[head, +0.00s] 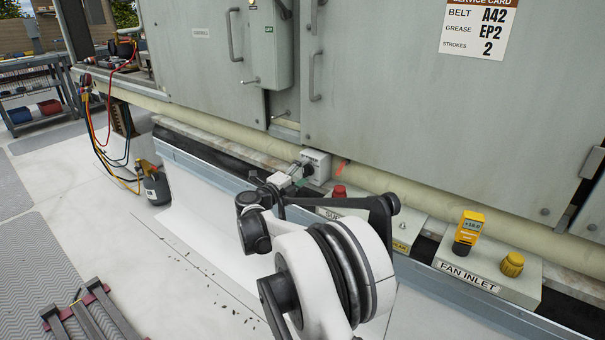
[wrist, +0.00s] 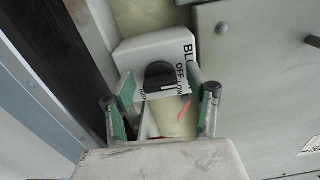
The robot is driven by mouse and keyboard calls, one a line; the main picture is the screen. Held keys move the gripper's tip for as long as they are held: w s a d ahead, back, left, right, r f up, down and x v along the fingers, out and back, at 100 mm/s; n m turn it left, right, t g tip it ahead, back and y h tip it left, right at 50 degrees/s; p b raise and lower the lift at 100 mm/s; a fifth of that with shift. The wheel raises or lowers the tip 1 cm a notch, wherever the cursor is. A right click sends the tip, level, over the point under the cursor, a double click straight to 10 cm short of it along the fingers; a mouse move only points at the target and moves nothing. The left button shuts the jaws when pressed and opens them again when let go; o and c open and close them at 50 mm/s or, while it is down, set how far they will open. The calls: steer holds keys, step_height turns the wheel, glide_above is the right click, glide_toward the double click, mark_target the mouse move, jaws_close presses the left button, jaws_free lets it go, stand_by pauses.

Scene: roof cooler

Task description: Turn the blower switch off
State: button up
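The blower switch is a pale box (wrist: 138,52) with a dark rotary knob (wrist: 158,74) on its face. Part of the lettering "BLO…" and "OFF" shows beside the knob in the wrist view. A pale mark shows at the knob's lower part; I cannot tell its setting surely. In the head view the box (head: 318,160) sits low on the cabinet front, its knob (head: 308,168) facing my gripper (head: 290,180). My gripper is open, its green-padded fingers either side of the knob in the wrist view (wrist: 161,82). Contact with the knob cannot be told.
A red button (head: 339,191) on a box stands right of the switch, partly behind my arm. Farther right is the fan inlet box (head: 486,262) with a yellow meter (head: 468,230) and yellow knob (head: 512,264). A beige pipe (head: 235,127) runs along the cabinet. An orange-red strip (head: 342,169) is beside the switch.

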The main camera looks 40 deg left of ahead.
steer(key=s, duration=1.2)
steer(key=shift+d, duration=0.25)
